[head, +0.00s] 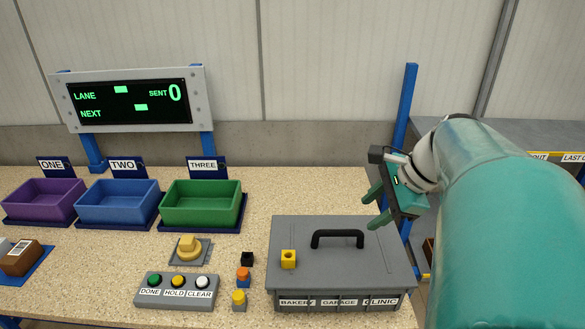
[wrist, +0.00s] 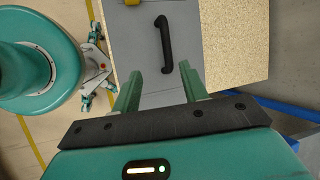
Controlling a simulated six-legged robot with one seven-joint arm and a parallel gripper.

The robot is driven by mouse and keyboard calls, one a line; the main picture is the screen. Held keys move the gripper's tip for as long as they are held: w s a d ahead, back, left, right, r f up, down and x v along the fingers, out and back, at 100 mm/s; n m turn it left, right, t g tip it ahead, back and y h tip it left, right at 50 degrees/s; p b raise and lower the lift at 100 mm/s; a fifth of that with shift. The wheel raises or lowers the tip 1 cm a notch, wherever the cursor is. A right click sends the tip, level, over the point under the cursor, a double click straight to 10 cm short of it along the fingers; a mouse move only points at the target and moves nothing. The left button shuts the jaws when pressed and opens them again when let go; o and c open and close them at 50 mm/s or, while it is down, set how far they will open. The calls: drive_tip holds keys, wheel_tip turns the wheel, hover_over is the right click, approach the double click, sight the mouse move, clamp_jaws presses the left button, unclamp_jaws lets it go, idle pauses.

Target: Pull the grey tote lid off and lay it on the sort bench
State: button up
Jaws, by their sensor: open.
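The grey tote lid (head: 340,255) lies on the tote on the right part of the sort bench (head: 120,262), with a black arched handle (head: 338,238) on top. My gripper (head: 372,207) is open and empty, above the lid's back right corner and apart from the handle. In the wrist view the handle (wrist: 165,42) shows ahead of and between my green fingers (wrist: 158,80), with the lid (wrist: 140,50) around it. The tote's inside is hidden.
Purple (head: 44,201), blue (head: 117,204) and green (head: 201,203) bins stand at the back left. A button box (head: 177,291), a yellow knob (head: 188,248) and small coloured blocks (head: 242,277) lie left of the tote. A blue post (head: 405,110) rises behind my gripper.

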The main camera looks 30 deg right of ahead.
sight(342, 232)
drive_tip(key=shift+m, duration=0.5)
drive_tip(key=x, duration=0.9)
drive_tip(key=d+x, duration=0.1)
drive_tip(key=x, duration=0.4)
drive_tip(key=shift+w+d+r, duration=0.1)
drive_tip(key=shift+w+r, duration=0.05)
drive_tip(key=shift+w, duration=0.25)
drive_tip(key=shift+s, duration=0.1)
clamp_jaws()
